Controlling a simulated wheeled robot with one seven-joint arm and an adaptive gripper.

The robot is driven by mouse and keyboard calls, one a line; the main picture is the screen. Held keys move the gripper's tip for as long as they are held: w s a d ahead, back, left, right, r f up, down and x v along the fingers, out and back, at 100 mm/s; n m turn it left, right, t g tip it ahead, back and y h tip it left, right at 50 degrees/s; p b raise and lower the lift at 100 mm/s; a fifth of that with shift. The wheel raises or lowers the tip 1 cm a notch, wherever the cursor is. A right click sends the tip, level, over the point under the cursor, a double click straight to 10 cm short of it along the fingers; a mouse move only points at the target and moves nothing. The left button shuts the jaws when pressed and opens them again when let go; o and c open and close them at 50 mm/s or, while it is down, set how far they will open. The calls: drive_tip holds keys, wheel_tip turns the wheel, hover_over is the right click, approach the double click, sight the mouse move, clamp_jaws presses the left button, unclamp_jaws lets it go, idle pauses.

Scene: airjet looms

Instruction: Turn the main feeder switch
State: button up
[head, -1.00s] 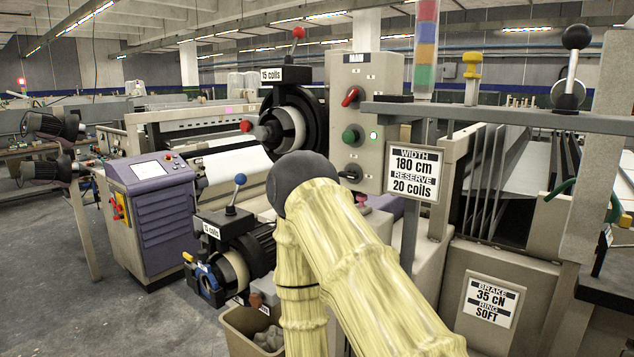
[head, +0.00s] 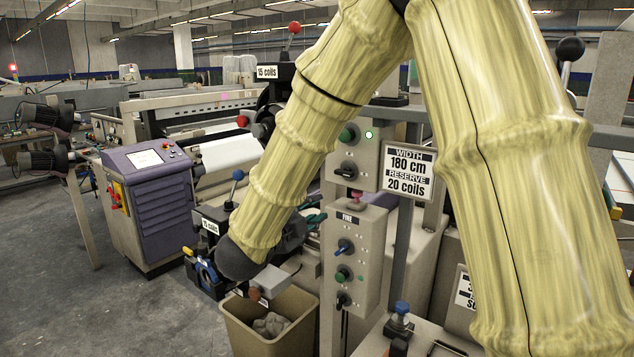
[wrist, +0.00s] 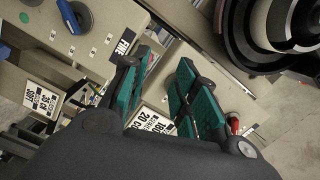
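The grey MAIN panel (head: 372,150) stands behind my arm in the head view. Its green knob (head: 349,134), a lit green lamp (head: 369,135) and a black knob (head: 348,169) show. Its label and upper red knob are hidden behind my arm there. In the wrist view a red knob (wrist: 234,124), probably that panel's, shows just beyond the right finger. My gripper (wrist: 167,64) has its teal fingers apart with nothing seen held between them. In the head view a bit of its teal finger (head: 315,218) shows left of the lower FINE panel, apart from the MAIN panel.
The FINE panel (head: 353,230) carries blue, green and black knobs. A feeder (head: 207,268) and a bin (head: 268,325) are at lower left. A width sign (head: 408,172) and a rail (head: 606,138) are on the right. Open floor (head: 90,310) lies left.

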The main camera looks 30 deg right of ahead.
sight(342, 174)
wheel_tip(342, 174, up, 7)
drive_tip(key=s+m+g+h, duration=0.1)
drive_tip(key=s+m+g, duration=0.1)
drive_tip(key=m, duration=0.1)
drive_tip(key=shift+s+p+x, duration=0.1)
drive_tip(key=shift+p+x, duration=0.75)
drive_tip(key=shift+x, duration=1.2)
drive_tip(key=shift+s+p+x, duration=0.15)
drive_tip(key=shift+p+x, duration=0.65)
drive_tip(key=shift+x, duration=1.25)
drive_tip(key=shift+d+f, duration=0.1)
drive_tip(key=shift+w+d+b, duration=0.1)
drive_tip(key=shift+b, duration=0.3)
clamp_jaws()
